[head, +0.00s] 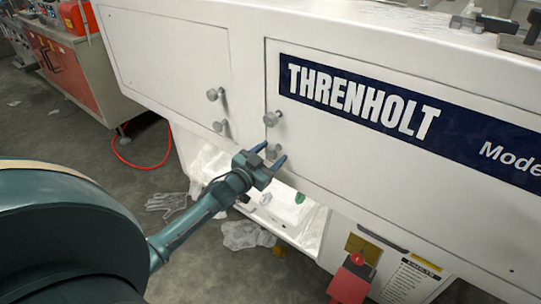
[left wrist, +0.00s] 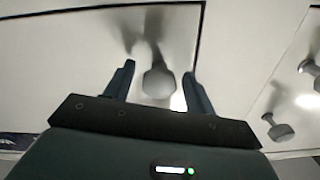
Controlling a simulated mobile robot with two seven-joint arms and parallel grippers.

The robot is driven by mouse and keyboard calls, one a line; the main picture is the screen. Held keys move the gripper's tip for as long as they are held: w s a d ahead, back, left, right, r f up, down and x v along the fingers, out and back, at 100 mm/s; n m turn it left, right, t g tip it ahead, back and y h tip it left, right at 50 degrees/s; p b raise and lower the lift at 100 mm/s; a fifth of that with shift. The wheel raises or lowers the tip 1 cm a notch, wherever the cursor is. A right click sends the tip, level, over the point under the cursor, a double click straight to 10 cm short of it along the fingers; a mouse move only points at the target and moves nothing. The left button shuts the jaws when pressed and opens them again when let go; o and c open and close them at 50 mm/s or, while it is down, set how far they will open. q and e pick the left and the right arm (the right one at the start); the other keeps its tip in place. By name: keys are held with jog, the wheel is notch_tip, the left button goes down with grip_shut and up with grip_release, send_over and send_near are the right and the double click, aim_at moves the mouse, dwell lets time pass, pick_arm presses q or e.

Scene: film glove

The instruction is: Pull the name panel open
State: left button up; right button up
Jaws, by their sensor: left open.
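The name panel (head: 420,78) is a white door with a dark blue THRENHOLT label, and it lies flush in the white machine front. Two grey knobs stand near its left edge, the upper knob (head: 272,118) and the lower knob (head: 270,151). My left gripper (head: 275,150) is open at the lower knob. In the left wrist view the knob (left wrist: 159,82) sits between the two spread fingers, with visible gaps on both sides. The upper knob is not seen in that view. My right gripper is not in view.
A second white panel (head: 165,50) with two knobs (head: 214,94) is to the left. Below is an open bay with white sheeting (head: 208,165). A red handle (head: 352,280) sticks out lower right.

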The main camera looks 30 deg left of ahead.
pick_arm(q)
jog(key=shift+c, duration=0.4)
grip_shut()
